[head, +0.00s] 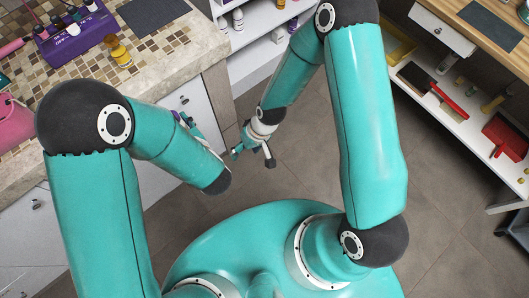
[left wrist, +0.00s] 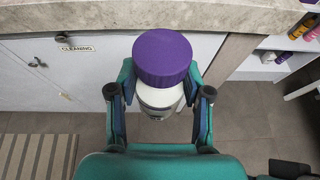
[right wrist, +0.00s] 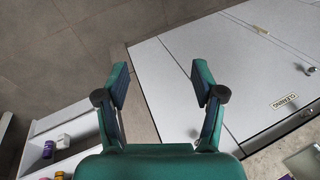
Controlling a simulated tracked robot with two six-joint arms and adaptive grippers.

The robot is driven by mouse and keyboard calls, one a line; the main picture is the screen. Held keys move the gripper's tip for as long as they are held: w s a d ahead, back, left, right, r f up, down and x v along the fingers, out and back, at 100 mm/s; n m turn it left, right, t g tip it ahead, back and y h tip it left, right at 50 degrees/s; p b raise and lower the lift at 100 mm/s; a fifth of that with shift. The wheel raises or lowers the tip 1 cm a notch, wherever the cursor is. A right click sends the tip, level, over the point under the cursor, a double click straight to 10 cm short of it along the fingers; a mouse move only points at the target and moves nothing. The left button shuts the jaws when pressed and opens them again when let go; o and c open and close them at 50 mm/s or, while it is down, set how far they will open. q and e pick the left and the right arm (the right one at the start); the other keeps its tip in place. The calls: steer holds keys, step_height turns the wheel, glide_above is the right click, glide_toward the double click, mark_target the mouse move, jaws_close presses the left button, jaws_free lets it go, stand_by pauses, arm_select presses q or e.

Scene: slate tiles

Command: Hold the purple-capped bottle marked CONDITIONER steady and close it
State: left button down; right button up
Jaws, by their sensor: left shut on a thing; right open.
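The white bottle (left wrist: 160,97) with a purple cap (left wrist: 162,57) is between the fingers of my left gripper (left wrist: 160,84), which is shut on its body. The cap sits on top of the bottle; I cannot tell how tight it is. No marking is readable on the bottle. In the head view the left gripper is mostly hidden behind my left arm, with a bit of purple (head: 177,116) showing. My right gripper (head: 253,153) is open and empty, to the right of the bottle; its spread fingers also show in the right wrist view (right wrist: 161,82).
A mosaic-topped counter (head: 160,45) is at the left, with a purple caddy (head: 68,42), a yellow bottle (head: 121,55) and a dark mat (head: 152,13). White shelves (head: 262,50) stand behind. A shelf unit at right holds a red dustpan (head: 508,132). Floor between is clear.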

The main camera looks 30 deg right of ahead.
steer(key=s+d+f+m, duration=0.1)
steer(key=s+m, duration=0.1)
steer(key=s, duration=0.8)
steer(key=shift+d+f, duration=0.3)
steer(key=shift+f, duration=0.1)
arm_select(q)
steer(key=shift+a, duration=0.1)
arm_select(e)
steer(key=shift+w, duration=0.1)
arm_select(q)
steer(key=s+a+r+n+g+y, duration=0.2)
steer(key=a+n+g+y, duration=0.3)
steer(key=a, duration=1)
steer(key=n+y, duration=0.3)
